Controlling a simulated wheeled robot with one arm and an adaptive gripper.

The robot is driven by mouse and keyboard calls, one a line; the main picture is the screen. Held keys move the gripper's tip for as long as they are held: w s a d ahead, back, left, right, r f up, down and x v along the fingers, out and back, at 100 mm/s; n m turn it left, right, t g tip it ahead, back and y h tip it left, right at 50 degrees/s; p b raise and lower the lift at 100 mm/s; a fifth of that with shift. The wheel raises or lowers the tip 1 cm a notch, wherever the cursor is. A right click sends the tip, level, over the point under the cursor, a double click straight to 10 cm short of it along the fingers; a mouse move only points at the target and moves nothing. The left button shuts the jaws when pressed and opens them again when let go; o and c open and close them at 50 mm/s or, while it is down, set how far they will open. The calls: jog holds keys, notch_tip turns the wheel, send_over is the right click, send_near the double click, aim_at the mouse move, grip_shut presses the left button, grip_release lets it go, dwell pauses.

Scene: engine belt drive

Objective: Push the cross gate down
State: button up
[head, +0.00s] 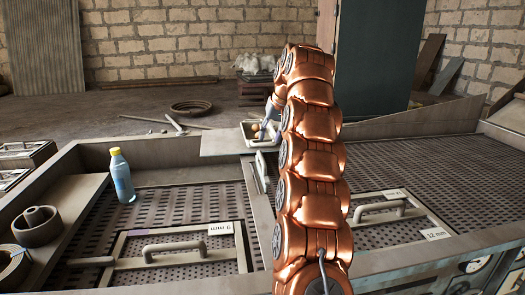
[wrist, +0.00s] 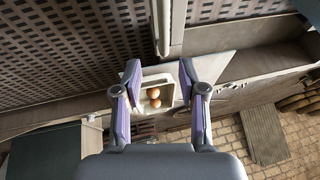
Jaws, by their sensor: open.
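No part is plainly marked as the cross gate. A narrow pale upright plate (head: 261,172) stands at the divider between the two perforated beds, and my arm partly hides that area. In the wrist view a pale narrow bar (wrist: 162,28) lies at the top, ahead of my fingers. My gripper (wrist: 160,70) is open and empty, its two purple-grey fingers apart. Between and below the fingertips shows a small white tray (wrist: 173,91) with round brown things in it. In the head view my gripper (head: 268,118) is mostly behind my copper arm, near that tray.
A handled panel (head: 165,243) lies in the left bed and another panel (head: 391,205) in the right bed. A blue bottle with a yellow cap (head: 122,176) stands on the left bed. A dark ring-shaped part (head: 37,226) sits at the left edge. The right bed's far part is clear.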

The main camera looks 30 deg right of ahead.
jog(key=shift+x, duration=1.35)
jog(key=p, duration=0.2)
send_over(262, 171)
jog(key=w+d, duration=0.2)
jog(key=w, duration=0.1)
jog(key=shift+s+f, duration=0.15)
jog(key=shift+f, duration=1)
jog(key=shift+s+f, duration=0.1)
jog(key=shift+f, duration=1.05)
jog(key=shift+c, duration=0.2)
grip_shut()
